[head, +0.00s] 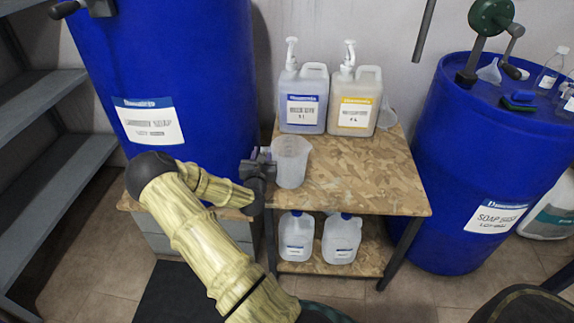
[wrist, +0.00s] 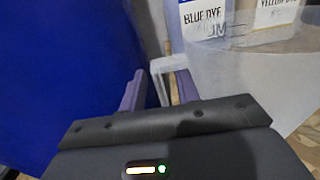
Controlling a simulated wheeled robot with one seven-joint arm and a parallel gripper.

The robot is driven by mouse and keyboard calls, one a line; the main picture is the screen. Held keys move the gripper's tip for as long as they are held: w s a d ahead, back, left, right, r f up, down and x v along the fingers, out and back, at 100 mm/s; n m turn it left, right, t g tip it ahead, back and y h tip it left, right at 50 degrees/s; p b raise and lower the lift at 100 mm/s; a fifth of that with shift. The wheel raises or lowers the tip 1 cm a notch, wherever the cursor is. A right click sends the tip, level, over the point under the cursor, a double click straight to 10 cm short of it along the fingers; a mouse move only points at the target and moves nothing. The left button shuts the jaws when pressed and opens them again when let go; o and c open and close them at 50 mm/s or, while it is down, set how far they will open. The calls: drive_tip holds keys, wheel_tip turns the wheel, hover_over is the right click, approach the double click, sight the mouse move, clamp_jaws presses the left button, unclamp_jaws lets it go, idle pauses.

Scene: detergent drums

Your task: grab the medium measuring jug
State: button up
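A clear measuring jug (head: 291,165) stands upright near the left edge of the wooden table; its size class cannot be told. In the wrist view the jug (wrist: 235,75) fills the right side, beyond the fingers. My gripper (head: 264,160) is at the jug's left side in the head view. In the wrist view my gripper (wrist: 158,90) has its two purple fingers apart. A pale, translucent strip, apparently the jug's handle, shows between the fingers and behind the right one. Whether either finger touches it cannot be told.
A blue dye jug (head: 303,98) and a yellow dye jug (head: 354,100) with pumps stand behind. A large blue drum (head: 165,60) rises close at left, another blue drum (head: 480,150) at right. The wooden table (head: 370,180) is clear at front right; two containers stand on its lower shelf.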

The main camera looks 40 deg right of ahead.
idle(0.3)
clamp_jaws()
wheel_tip(320, 180, up, 10)
drive_tip(key=shift+p, duration=1.1)
